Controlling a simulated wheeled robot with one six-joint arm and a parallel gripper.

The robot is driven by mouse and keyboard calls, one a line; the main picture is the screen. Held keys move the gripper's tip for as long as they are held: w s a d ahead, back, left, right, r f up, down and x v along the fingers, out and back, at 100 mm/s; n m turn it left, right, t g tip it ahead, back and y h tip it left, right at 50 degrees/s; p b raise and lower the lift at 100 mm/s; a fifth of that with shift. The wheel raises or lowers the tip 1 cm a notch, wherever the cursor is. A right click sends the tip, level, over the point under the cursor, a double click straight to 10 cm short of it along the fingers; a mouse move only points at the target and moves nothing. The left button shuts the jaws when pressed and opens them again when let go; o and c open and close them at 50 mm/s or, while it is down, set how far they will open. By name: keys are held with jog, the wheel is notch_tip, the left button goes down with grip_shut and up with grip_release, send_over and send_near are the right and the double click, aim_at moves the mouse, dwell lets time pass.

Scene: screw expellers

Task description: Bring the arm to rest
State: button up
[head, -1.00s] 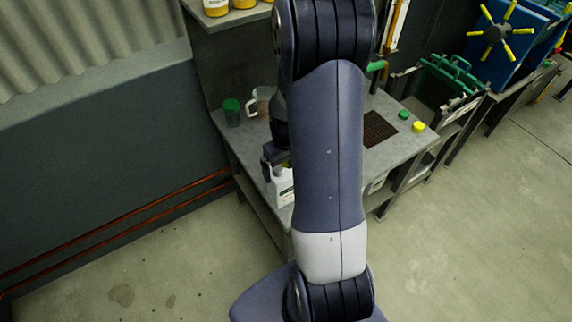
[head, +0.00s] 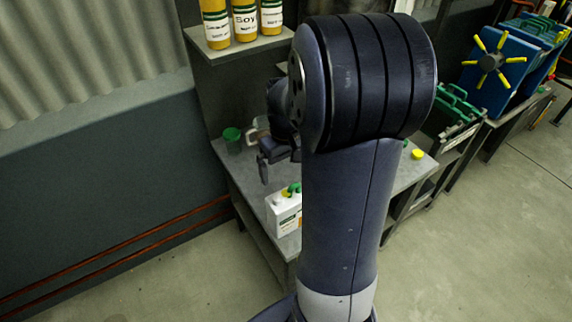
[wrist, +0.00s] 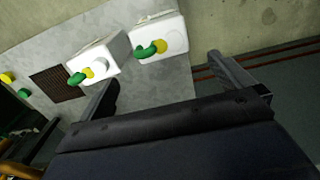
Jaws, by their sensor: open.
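My gripper (head: 268,164) is open and empty in the head view, raised above the grey bench (head: 240,181). A white jug (head: 284,214) with a green handle stands upright at the bench's front corner, below the gripper and apart from it. In the wrist view my gripper's two fingers (wrist: 168,86) are spread with nothing between them. Beyond them are two white jugs with green and yellow tops, one nearer the bench edge (wrist: 160,36) and one beside it (wrist: 94,60). My arm hides much of the bench in the head view.
A green cup (head: 232,138) and a clear pitcher (head: 256,132) stand at the back of the bench. A shelf above holds several yellow bottles (head: 244,18). A yellow cap (head: 417,154) lies at the right. Green crates and a blue press (head: 490,62) are farther right.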

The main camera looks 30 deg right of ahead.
aim_at(286, 197)
jog(key=shift+r, duration=0.15)
notch_tip(286, 197, down, 12)
jog(key=shift+r, duration=0.65)
dwell(0.5)
